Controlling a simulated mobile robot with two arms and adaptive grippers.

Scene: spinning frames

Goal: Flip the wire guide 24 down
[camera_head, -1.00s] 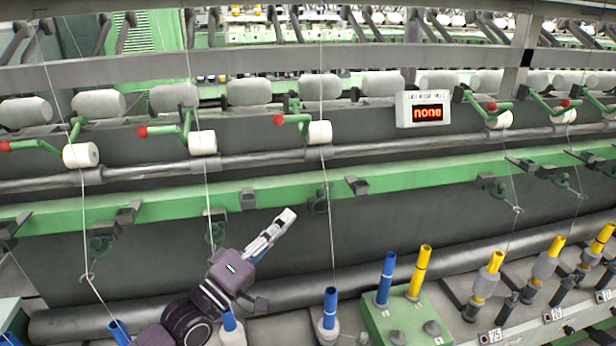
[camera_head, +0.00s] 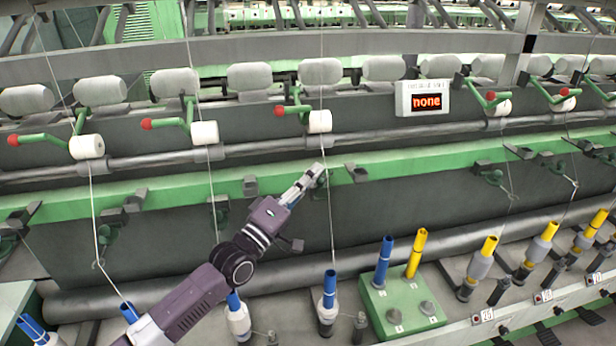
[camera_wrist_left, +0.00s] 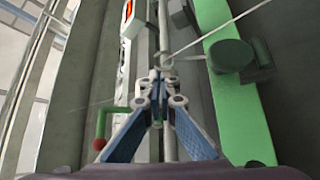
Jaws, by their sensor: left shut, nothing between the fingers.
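My left gripper (camera_head: 318,170) reaches up to the green rail (camera_head: 420,157), below a white bobbin (camera_head: 320,121) and close to its thread. Its fingers are shut and empty. In the left wrist view the shut fingertips (camera_wrist_left: 158,76) are close to the loop of a thin wire guide (camera_wrist_left: 166,57), which extends from a green round bracket (camera_wrist_left: 230,56) on the right. I cannot tell whether they touch. In the head view the gripper mostly hides this guide, and its number cannot be read. My right gripper is not in view.
A row of blue-topped and yellow-topped spindles stands below, including a blue one (camera_head: 329,290). A green block (camera_head: 400,312) carries more tubes. A sign (camera_head: 425,98) reads "none". Red-tipped green levers (camera_head: 290,110) stick out above the rail.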

